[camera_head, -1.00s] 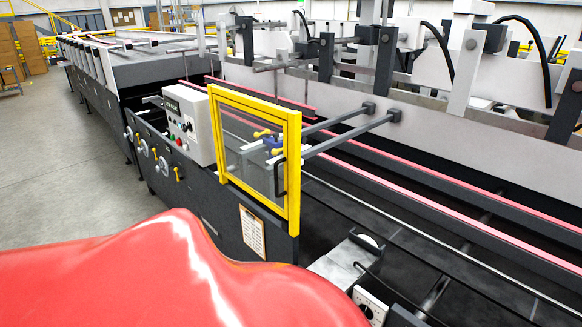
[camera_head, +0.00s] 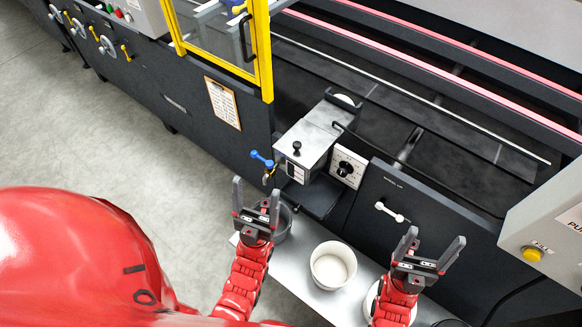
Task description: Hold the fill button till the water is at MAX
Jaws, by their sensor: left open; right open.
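A yellow round button (camera_head: 532,254), with lettering beside it that appears to read FILL, sits on a light grey box (camera_head: 540,215) at the right edge. The box is cut off by the picture's edge. No water or MAX mark can be made out. My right gripper (camera_head: 435,242) is open and empty, to the left of the button and apart from it. My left gripper (camera_head: 256,190) is open and empty, further left, in front of a small metal unit with a blue-handled tap.
A white pot (camera_head: 333,266) and a dark pot (camera_head: 284,222) stand on a light shelf (camera_head: 290,268) below the machine. The metal unit (camera_head: 312,138) and a dial plate (camera_head: 346,168) stick out above. A white handle (camera_head: 390,212) is on the dark panel. Grey floor lies left.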

